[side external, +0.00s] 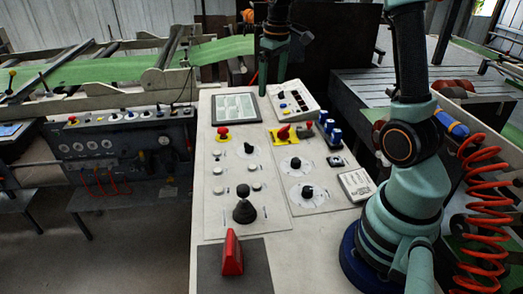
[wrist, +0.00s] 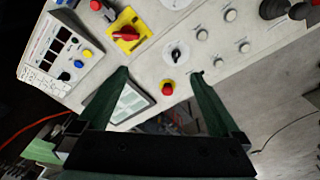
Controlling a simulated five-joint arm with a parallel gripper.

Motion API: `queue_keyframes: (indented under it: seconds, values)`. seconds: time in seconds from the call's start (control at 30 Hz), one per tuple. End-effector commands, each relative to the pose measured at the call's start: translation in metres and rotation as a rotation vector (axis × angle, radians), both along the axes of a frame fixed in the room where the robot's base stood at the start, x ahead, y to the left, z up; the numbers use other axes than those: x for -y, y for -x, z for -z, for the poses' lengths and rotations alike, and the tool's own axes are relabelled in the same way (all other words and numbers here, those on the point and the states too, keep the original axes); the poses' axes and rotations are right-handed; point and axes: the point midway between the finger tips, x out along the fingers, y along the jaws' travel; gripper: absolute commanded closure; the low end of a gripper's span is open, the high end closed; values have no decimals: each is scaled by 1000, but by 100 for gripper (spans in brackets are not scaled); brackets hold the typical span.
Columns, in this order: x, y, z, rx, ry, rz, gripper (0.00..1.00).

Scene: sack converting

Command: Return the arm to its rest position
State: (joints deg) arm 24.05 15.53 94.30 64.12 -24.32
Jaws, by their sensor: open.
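My gripper (side external: 272,75) hangs over the far end of the white control panel (side external: 207,200), above the screen (side external: 235,108). In the wrist view its two dark green fingers (wrist: 160,74) stand apart with nothing held between them. The screen shows beside the left finger in the wrist view (wrist: 130,103).
A black joystick (side external: 244,207) and a red wedge-shaped piece (side external: 232,254) stand at the panel's near end. A red switch on a yellow plate (side external: 284,134), dials and a white button box (side external: 292,99) stand on the panel. A red coiled hose (side external: 484,190) is at right. A machine console (side external: 120,145) stands left.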

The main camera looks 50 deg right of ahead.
Motion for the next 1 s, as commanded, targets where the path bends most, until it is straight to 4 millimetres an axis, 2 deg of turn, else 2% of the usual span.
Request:
queue_keyframes:
  seconds: [0.03, 0.2, 0.33, 0.5, 0.7, 1.0]
  values:
    - [-18, 5, -12, 30, 9, -6, 0]
    - [-68, 27, -37, 118, 22, -6, 0]
    - [-102, 49, -48, 187, 21, -7, 0]
    - [-141, 81, -51, 277, 5, -9, 0]
    - [-171, 111, -43, 360, -25, -9, 0]
    - [-183, 124, -36, 396, -44, -5, 0]
